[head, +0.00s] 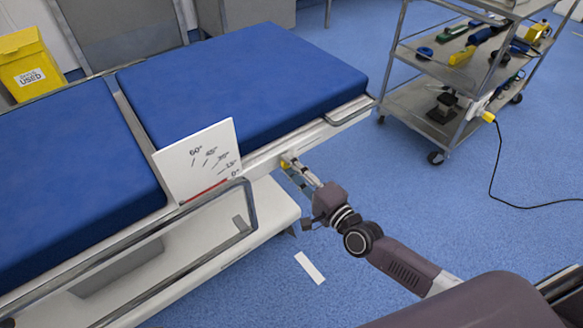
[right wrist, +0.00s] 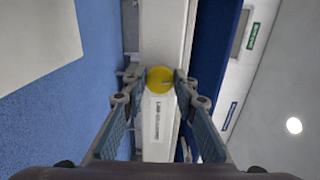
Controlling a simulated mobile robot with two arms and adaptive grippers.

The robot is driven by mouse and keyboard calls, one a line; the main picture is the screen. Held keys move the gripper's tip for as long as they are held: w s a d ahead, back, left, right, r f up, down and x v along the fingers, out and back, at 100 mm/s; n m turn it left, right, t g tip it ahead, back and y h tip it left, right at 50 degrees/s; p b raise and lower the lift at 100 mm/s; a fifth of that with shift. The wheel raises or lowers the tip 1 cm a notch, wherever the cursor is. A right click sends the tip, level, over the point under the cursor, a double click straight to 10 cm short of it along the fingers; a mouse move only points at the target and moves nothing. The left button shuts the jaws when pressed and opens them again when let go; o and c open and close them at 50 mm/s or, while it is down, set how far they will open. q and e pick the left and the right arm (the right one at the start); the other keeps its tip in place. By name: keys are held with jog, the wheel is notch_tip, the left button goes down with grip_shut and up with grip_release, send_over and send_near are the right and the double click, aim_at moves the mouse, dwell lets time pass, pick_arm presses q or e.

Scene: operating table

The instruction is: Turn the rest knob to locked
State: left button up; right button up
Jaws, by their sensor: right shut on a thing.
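The yellow round rest knob (head: 285,163) sits on the white side rail of the operating table, just right of the angle plate. In the right wrist view the knob (right wrist: 160,80) is between my fingertips, with a small dark mark on its face. My right gripper (head: 289,166) reaches it from the right and is shut on it; the fingers also show in the right wrist view (right wrist: 160,84). The white angle plate (head: 190,162) shows a red line near 0°. A printed label (right wrist: 158,120) below the knob is too small to read. My left gripper is out of view.
The blue-padded operating table (head: 240,85) fills the left and middle. A metal side rail (head: 245,212) stands near the plate. A metal cart (head: 415,105) with tools is at the upper right, its cable on the floor. A white strip (head: 309,267) lies on the floor.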

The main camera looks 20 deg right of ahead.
dwell(0.4)
jog(key=o, duration=1.2)
jog(key=shift+c, duration=0.2)
jog(key=v, duration=1.2)
jog(key=shift+a, duration=0.1)
